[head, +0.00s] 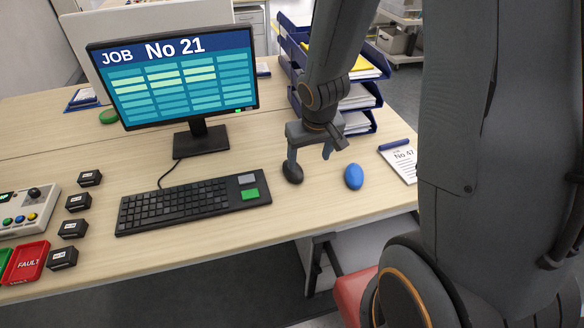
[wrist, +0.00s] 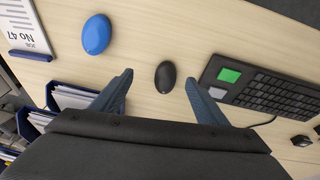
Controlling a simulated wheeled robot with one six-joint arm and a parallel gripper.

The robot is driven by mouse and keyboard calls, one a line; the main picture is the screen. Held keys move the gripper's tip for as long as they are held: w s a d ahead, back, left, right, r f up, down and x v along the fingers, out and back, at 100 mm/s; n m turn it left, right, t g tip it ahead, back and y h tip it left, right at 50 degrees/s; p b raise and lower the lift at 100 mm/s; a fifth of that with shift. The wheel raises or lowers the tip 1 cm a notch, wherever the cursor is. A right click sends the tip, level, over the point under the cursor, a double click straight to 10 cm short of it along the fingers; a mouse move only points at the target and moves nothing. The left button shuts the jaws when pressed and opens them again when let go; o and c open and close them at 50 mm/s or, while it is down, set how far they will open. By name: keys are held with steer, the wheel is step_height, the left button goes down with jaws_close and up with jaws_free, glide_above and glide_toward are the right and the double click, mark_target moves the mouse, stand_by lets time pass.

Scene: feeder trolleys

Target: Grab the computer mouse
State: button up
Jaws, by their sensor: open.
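A black computer mouse (head: 292,172) lies on the desk to the right of the keyboard. It also shows in the wrist view (wrist: 166,76), between the lines of the two fingers. My gripper (head: 309,156) is open and empty. In the wrist view my gripper (wrist: 159,78) has its fingertips spread on either side of the mouse, apart from it. In the head view the left finger overlaps the mouse's far end. How high the fingers are above the desk is hard to tell.
A smooth blue oval object (head: 353,176) lies right of the mouse. The keyboard (head: 190,203) is to the left, the monitor (head: 180,75) behind it. Stacked blue trays (head: 362,98) stand behind my gripper. Desk around the mouse is clear.

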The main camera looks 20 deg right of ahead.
glide_toward(297, 173)
steer(key=shift+w+d+f+n+t+y+p, duration=0.3)
steer(key=shift+w+d+f+t+y+p, duration=0.1)
steer(key=shift+w+f, duration=0.15)
steer(key=shift+w+a+f, duration=0.2)
steer(key=shift+w+f, duration=0.2)
steer(key=shift+f, duration=0.1)
steer(key=shift+b+x, duration=0.4)
steer(key=shift+x, duration=0.85)
steer(key=shift+w+x, duration=0.1)
steer(key=shift+x, duration=1.15)
steer(key=shift+w+x, duration=0.15)
steer(key=shift+x, duration=1.05)
steer(key=shift+a, duration=0.1)
steer(key=shift+r, duration=0.1)
steer(key=c, duration=1.2)
